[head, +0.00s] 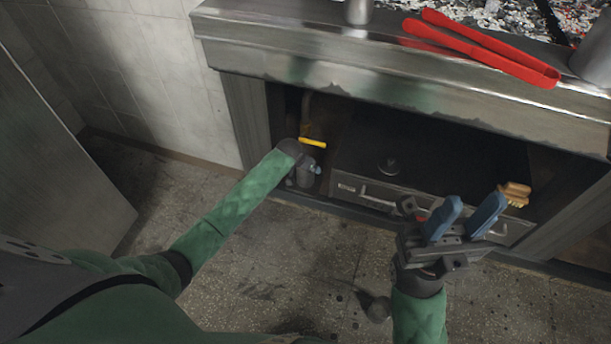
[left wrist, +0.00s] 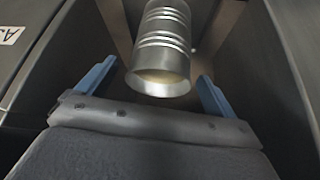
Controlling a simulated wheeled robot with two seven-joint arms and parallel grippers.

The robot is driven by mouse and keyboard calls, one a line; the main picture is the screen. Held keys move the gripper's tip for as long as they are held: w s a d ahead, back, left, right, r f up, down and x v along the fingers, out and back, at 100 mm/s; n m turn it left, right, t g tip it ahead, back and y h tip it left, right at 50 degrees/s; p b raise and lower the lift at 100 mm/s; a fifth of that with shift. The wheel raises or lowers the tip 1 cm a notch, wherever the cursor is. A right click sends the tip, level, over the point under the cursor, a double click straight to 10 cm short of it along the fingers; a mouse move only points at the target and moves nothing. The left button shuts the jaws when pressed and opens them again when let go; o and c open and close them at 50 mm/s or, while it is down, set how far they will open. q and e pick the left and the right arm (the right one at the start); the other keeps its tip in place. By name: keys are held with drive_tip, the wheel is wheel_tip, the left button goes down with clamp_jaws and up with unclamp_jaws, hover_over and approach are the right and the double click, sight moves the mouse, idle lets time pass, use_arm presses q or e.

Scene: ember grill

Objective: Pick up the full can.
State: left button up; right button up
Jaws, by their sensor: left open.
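A silver ribbed metal can (left wrist: 165,45) shows in the left wrist view, with a pale yellowish round end towards the camera. My left gripper (left wrist: 157,74) is open, one blue finger on each side of the can's near end, with gaps visible; I cannot tell how far beyond the fingertips the can stands. In the head view my left gripper (head: 312,168) reaches into the left part of the cabinet under the grill, and my wrist hides most of it. The can is not clearly seen there. My right gripper (head: 473,208) is open and empty in front of the drawer.
A yellow handle (head: 312,142) is close above my left gripper. A dark drawer unit (head: 365,187) with a brush (head: 515,193) stands to its right. Red tongs (head: 485,50) and a metal cylinder (head: 358,10) are on the grill top. The floor in front is open.

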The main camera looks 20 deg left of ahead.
use_arm(q)
drive_tip(key=c, duration=1.8)
drive_tip(key=shift+o, duration=0.2)
